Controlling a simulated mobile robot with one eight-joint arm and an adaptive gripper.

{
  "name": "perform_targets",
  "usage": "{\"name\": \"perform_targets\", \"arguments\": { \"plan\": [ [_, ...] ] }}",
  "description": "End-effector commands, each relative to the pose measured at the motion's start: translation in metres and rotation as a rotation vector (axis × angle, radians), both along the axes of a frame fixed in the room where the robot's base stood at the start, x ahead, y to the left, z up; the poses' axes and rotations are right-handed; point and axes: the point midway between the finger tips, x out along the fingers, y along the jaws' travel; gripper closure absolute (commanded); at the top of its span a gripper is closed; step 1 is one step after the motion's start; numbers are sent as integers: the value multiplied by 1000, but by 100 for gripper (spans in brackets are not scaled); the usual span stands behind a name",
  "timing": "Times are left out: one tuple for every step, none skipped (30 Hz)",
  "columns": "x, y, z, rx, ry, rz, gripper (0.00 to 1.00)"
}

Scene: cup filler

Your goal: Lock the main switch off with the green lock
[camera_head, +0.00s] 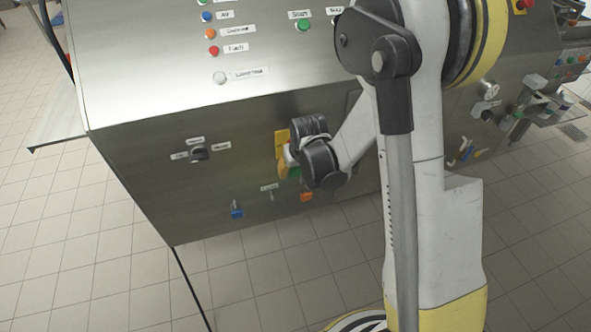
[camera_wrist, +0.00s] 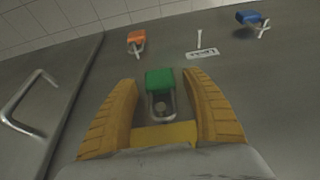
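The green lock (camera_wrist: 160,80) lies between the tips of my gripper (camera_wrist: 163,83) in the wrist view. Its metal shackle points toward the palm, with a small round grey shape inside the loop. The yellow fingers are spread, with gaps on both sides of the lock. I cannot tell what bears the lock. In the head view, the green lock (camera_head: 294,173) is partly hidden by my wrist. A black rotary switch (camera_head: 198,154) with small labels around it sits on the panel's left part, apparently the main switch. My gripper (camera_head: 283,150) is to its right.
An orange lock (camera_wrist: 136,38) and a blue lock (camera_wrist: 248,17) hang on the panel. Between them are a bare peg (camera_wrist: 199,38) and a label (camera_wrist: 202,53). A metal handle (camera_wrist: 28,100) protrudes at the wrist view's left. The panel between switch and gripper looks clear.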

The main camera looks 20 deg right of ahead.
Motion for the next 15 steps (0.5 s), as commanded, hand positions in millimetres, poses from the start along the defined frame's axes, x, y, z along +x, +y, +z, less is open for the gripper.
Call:
{"name": "perform_targets", "arguments": {
  "plan": [
    [0, 0, 0, 0, 0, 0, 44],
    [0, 0, 0, 0, 0, 0, 44],
    [0, 0, 0, 0, 0, 0, 44],
    [0, 0, 0, 0, 0, 0, 44],
    [0, 0, 0, 0, 0, 0, 44],
    [-1, 0, 1, 0, 0, 0, 44],
    [-1, 0, 3, 0, 0, 0, 44],
    [-2, 0, 5, 0, 0, 0, 44],
    [-4, 0, 9, 0, 0, 0, 44],
    [-5, 0, 12, 0, 0, 0, 44],
    [-7, 0, 16, 0, 0, 0, 44],
    [-10, 0, 23, 0, 0, 0, 44],
    [-12, 0, 28, 0, 0, 0, 44],
    [-14, 0, 34, 0, 0, 0, 44],
    [-18, 0, 42, 0, 0, 0, 44]
  ]
}}
